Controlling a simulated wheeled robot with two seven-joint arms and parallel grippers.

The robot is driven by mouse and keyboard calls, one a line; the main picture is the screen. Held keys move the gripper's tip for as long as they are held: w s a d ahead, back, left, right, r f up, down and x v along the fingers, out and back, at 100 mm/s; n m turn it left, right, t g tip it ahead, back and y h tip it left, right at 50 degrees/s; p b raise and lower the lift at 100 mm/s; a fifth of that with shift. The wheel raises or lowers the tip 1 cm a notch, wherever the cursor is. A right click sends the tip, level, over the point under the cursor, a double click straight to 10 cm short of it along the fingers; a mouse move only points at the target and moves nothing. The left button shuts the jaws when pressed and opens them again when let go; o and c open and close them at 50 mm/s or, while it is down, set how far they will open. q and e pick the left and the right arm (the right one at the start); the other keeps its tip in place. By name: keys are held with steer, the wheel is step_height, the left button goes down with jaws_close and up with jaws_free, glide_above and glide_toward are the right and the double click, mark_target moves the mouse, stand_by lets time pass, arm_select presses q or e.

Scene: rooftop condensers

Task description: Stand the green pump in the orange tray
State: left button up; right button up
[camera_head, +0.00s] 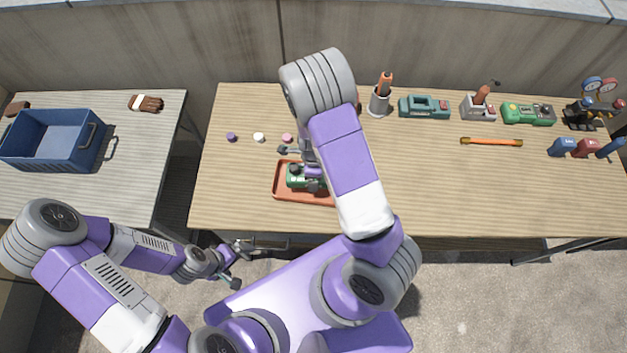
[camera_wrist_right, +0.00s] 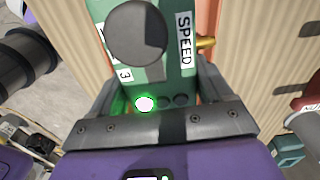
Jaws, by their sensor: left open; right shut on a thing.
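The green pump (camera_head: 293,181) shows within the outline of the orange tray (camera_head: 290,197) on the long wooden table. My right arm hides part of both. My right gripper (camera_head: 302,168) is shut on the pump. In the right wrist view the pump (camera_wrist_right: 152,74) sits between the two fingers, with its round knob, SPEED label and lit green lamp facing the camera. An orange strip of the tray (camera_wrist_right: 207,28) shows behind it. I cannot tell whether the pump touches the tray floor. My left gripper (camera_head: 240,266) is open and empty, in front of the table's front edge.
A blue crate (camera_head: 55,145) and brown glove (camera_head: 146,103) are on the left table. Purple, white and pink caps (camera_head: 259,137) lie behind the tray. Tools, including an orange-handled level or bar (camera_head: 491,142), line the back right. The table's front right is clear.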

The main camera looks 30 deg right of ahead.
step_height(320, 180, down, 4)
steer(key=shift+r+b, duration=0.15)
steer(key=shift+b, duration=0.4)
steer(key=shift+f, duration=0.3)
steer(key=o, duration=1.4)
steer(key=shift+o, duration=0.2)
steer(key=shift+r, duration=0.15)
